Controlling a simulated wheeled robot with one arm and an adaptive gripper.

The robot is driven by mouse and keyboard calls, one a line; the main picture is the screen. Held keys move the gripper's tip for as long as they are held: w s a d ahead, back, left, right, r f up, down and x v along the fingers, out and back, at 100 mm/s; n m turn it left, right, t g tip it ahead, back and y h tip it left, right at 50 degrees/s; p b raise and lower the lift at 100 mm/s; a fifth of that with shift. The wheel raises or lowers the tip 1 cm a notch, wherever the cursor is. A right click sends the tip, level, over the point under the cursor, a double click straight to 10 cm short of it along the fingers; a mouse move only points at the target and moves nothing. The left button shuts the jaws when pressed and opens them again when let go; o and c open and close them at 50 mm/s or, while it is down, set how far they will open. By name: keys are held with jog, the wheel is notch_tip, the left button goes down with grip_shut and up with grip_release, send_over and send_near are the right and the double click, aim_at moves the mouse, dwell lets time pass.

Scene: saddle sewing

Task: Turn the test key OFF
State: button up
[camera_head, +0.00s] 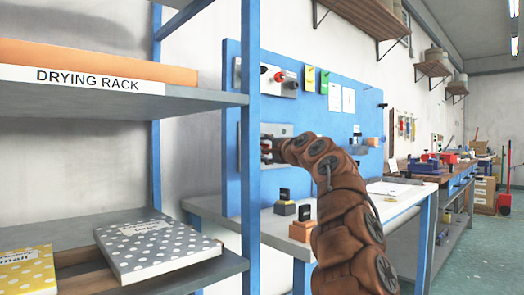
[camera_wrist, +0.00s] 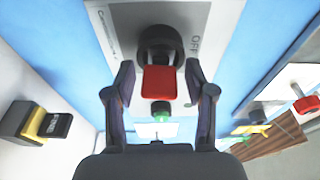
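The red test key (camera_wrist: 160,83) sits in a black round switch (camera_wrist: 160,45) on a grey panel plate (camera_wrist: 110,14). The word OFF is printed on the plate, right of the switch in the wrist view. My gripper (camera_wrist: 160,80) is open, with one finger on each side of the red key. A gap shows between each finger and the key. In the head view my gripper (camera_head: 268,150) is at the grey plate (camera_head: 274,130) on the blue board, and my arm hides the key there.
A shelf labelled DRYING RACK (camera_head: 88,78) with a blue post (camera_head: 250,200) stands close on the left. The blue board (camera_head: 310,113) carries another fixture with a red knob (camera_head: 280,77). A workbench (camera_head: 400,197) with small blocks lies below.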

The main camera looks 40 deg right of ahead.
dwell(0.3)
jog(key=shift+s+f+b, duration=0.15)
jog(key=shift+s+b, duration=0.6)
jog(key=shift+s, duration=0.05)
jog(key=s+b, duration=0.2)
jog(key=s, duration=0.1)
jog(key=shift+s+r, duration=0.2)
jog(key=m+g+p, duration=0.1)
jog(key=m+p, duration=0.4)
jog(key=p, duration=0.1)
jog(key=shift+m+y, duration=0.4)
